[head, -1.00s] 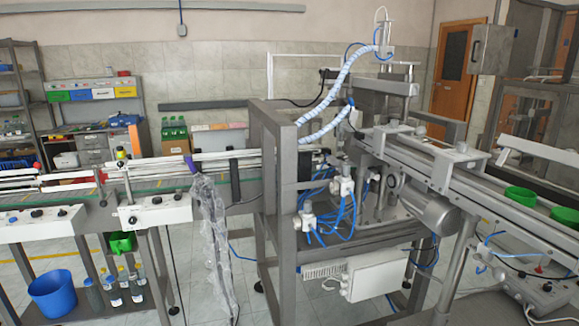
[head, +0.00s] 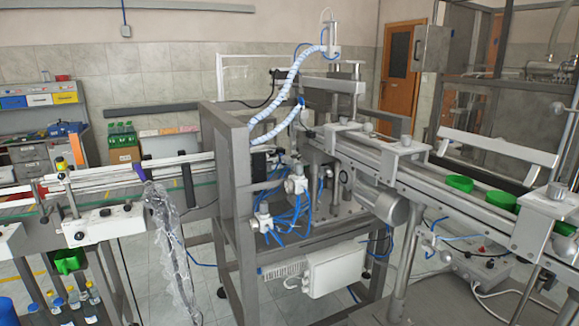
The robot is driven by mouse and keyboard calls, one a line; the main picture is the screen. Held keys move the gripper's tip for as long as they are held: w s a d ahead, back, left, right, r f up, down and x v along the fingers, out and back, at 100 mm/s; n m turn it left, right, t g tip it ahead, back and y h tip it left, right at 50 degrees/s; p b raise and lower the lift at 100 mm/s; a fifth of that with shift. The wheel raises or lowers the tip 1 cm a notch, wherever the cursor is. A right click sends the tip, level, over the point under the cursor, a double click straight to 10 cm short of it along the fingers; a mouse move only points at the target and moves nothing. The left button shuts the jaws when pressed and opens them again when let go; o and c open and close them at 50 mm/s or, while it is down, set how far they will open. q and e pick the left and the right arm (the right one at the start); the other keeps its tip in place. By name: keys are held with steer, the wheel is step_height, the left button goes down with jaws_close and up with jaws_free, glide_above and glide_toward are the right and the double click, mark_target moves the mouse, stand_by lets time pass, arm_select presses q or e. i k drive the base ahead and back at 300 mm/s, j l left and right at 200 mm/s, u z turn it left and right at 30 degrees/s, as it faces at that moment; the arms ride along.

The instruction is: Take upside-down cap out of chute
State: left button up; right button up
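The chute (head: 412,176) is a grey metal channel that runs from the machine in the middle down to the right edge of the head view. One green cap (head: 459,183) lies in it, and another green cap (head: 502,200) lies farther right along it. A little green (head: 566,228) shows at the far right beside a grey bracket. The caps are small here, and I cannot tell for sure which is upside down. Neither of my grippers is in view.
A grey metal frame (head: 228,190) with blue hoses and a white box (head: 335,272) stands in the middle. A conveyor (head: 100,196) runs to the left, with plastic wrap (head: 168,245) hanging from it. A grey control box (head: 497,266) with cables stands below the chute. Tiled floor shows between.

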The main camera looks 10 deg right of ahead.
mark_target(463, 183)
steer(key=z, duration=0.55)
steer(key=j+z, duration=0.1)
steer(key=z, duration=0.3)
steer(key=i+j+z, duration=0.1)
steer(key=z, duration=0.3)
steer(key=j+z, duration=0.25)
steer(key=z, duration=0.15)
steer(key=j+z, duration=0.55)
steer(key=j, duration=0.25)
